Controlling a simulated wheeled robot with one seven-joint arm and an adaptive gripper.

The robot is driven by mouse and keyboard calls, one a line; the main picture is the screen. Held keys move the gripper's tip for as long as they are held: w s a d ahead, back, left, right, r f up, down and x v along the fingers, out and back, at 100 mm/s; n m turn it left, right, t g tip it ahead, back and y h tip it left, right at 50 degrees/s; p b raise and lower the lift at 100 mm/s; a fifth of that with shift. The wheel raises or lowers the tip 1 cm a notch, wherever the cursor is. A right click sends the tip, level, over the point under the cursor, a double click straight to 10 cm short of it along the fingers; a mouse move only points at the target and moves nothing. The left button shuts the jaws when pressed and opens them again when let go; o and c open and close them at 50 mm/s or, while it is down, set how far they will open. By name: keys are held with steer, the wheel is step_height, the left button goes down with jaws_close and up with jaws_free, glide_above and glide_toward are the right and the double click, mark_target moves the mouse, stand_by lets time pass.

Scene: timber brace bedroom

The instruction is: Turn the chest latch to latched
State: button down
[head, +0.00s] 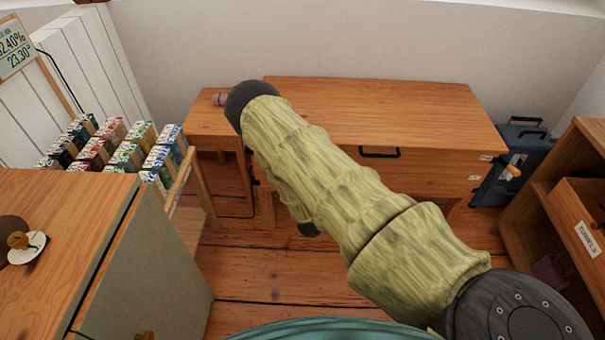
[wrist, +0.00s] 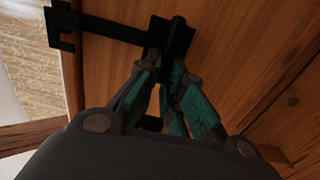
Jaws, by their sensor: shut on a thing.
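The wooden chest (head: 385,110) stands against the back wall in the head view, lid down, with a black handle (head: 380,154) on its front. In the wrist view, a dark latch (wrist: 110,30) is on the wooden chest face (wrist: 235,50). Its bar runs left from a dark plate and ends in a notched, hooked piece. My gripper (wrist: 168,68) has teal fingers closed on the dark part at the plate. The exact grip is dim and partly hidden by the fingers. In the head view, my sleeved arm hides the gripper and the latch.
A small wooden table (head: 205,127) with a small object on it stands left of the chest. A rack of small boxes (head: 115,150) and a cabinet (head: 75,225) are at left. A blue case (head: 515,155) and a wooden shelf (head: 545,205) are at right. Floor (head: 250,255) shows between.

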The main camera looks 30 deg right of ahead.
stand_by(0.3)
steer(key=c, duration=1.5)
jaws_free()
steer(key=shift+c, duration=0.2)
steer(key=shift+s, duration=0.1)
steer(key=v, duration=1.2)
steer(key=shift+f, duration=0.15)
